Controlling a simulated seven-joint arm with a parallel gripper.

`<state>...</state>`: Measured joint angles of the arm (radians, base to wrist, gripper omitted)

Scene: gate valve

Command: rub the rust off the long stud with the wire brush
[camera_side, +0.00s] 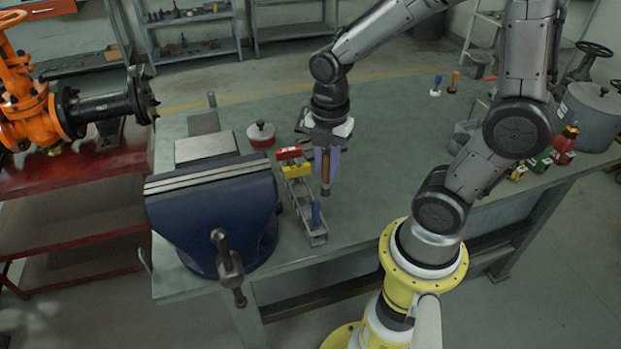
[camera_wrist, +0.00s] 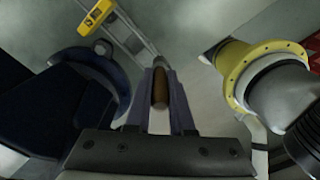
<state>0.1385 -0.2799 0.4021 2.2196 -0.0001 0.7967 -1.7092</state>
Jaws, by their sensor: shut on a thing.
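My gripper (camera_side: 327,172) hangs upright over the bench, right of the blue vise. It is shut on a brown rod-like piece (camera_side: 326,188), which points down between the fingers and has a darker lower end. Its rounded brown end shows between the fingers in the wrist view (camera_wrist: 160,88). I cannot tell from its look whether it is the rusty long stud or the wire brush's handle. No brush bristles can be made out. The held piece is just right of a narrow grey rack (camera_side: 302,208) and looks apart from it.
A red-and-white pot (camera_side: 261,135) sits behind. Small upright handled items (camera_side: 436,86) and a grey tank (camera_side: 588,115) stand right.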

